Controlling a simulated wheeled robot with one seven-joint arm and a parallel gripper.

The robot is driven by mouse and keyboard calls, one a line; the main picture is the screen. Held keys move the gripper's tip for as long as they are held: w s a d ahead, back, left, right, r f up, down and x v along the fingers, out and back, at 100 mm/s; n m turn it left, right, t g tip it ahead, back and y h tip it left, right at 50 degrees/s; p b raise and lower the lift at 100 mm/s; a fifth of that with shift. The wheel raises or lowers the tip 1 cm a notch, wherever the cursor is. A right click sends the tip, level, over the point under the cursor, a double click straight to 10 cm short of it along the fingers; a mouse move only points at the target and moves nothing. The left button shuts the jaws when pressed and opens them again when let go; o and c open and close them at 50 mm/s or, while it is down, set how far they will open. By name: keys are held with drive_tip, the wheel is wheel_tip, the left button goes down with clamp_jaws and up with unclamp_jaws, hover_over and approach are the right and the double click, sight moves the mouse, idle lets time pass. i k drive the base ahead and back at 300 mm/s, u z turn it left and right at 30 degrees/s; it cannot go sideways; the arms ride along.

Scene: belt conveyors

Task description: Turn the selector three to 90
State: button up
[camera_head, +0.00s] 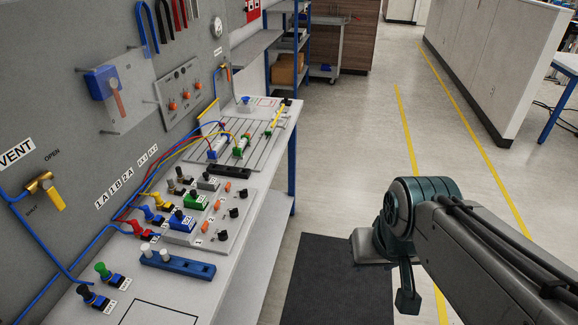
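Which control is selector three cannot be told, as the small labels are unreadable at this size. The dark end of my arm, apparently my gripper (407,299), hangs over the floor at the right, well apart from the bench. Its fingers cannot be made out.
Blue, red and yellow hoses (150,180) run along the board and over the bench's back. A yellow-handled valve (47,191) is at left. A blue block with white pegs (178,262) lies near the front. A dark mat (335,280) covers the floor beside the bench.

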sight(243, 193)
drive_tip(key=z, duration=0.2)
drive_tip(key=i, duration=1.1)
drive_tip(key=u, duration=0.55)
